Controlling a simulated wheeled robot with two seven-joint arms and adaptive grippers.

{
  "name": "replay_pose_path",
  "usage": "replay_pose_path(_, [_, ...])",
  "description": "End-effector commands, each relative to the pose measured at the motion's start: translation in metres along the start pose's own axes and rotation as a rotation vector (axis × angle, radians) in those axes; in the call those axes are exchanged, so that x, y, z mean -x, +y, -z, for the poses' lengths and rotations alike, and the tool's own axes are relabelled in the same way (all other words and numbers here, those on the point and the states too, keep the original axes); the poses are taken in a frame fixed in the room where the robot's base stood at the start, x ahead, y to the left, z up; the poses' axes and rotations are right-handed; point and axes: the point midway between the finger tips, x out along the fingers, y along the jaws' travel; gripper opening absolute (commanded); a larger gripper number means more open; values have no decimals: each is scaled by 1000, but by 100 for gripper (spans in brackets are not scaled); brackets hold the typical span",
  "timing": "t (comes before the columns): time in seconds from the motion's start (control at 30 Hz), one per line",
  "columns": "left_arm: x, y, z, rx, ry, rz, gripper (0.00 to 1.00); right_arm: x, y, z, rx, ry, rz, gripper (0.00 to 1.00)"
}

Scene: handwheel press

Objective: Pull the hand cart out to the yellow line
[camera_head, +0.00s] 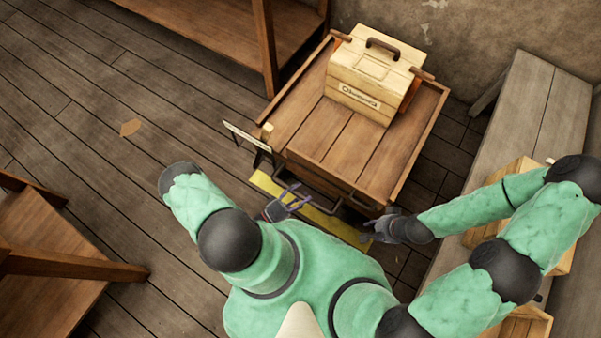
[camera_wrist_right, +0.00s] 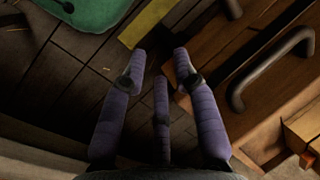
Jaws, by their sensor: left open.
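The hand cart (camera_head: 308,140) is a wooden, plank-topped cart right of centre in the head view. Its front has dark bar handles; one handle (camera_wrist_right: 268,70) shows at the right of the right wrist view. The yellow line (camera_head: 325,220) lies on the floor along the cart's near side, and a piece of it (camera_wrist_right: 145,24) shows in the wrist view. My left gripper (camera_head: 287,197) is open over the line, close to the cart's front. My right gripper (camera_head: 368,231) is open and empty beside the cart's front right corner; its fingers (camera_wrist_right: 160,62) are apart from the handle.
A wooden case (camera_head: 370,75) with a dark handle stands on the cart. A grey bench (camera_head: 515,110) runs along the right, with wooden boxes (camera_head: 522,172) near it. A wooden table (camera_head: 50,262) stands lower left and a shelf (camera_head: 215,25) at the back.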

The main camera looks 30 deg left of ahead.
Motion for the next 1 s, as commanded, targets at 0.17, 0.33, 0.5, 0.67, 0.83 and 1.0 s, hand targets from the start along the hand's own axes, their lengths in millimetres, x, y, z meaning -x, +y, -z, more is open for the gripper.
replay_pose_path(0.17, [3, 0, 0, 1, 1, -1, 59, 0, 0, 0, 0, 0, 0, 30])
replay_pose_path(0.33, [21, 0, 1, -1, 5, 1, 59, 0, 0, 0, 0, 0, 0, 30])
replay_pose_path(0.5, [50, 0, 1, -1, 6, 3, 59, 0, 0, 0, 0, 0, 0, 30])
replay_pose_path(0.67, [78, -1, 0, -2, 4, 3, 59, 0, 0, 0, 0, 0, 0, 30])
replay_pose_path(0.83, [103, -1, 1, -1, 4, 3, 59, 0, 0, 0, 0, 0, 0, 30])
replay_pose_path(1.0, [117, 0, 0, -1, 2, 0, 59, 0, 0, 0, 0, 0, 0, 30])
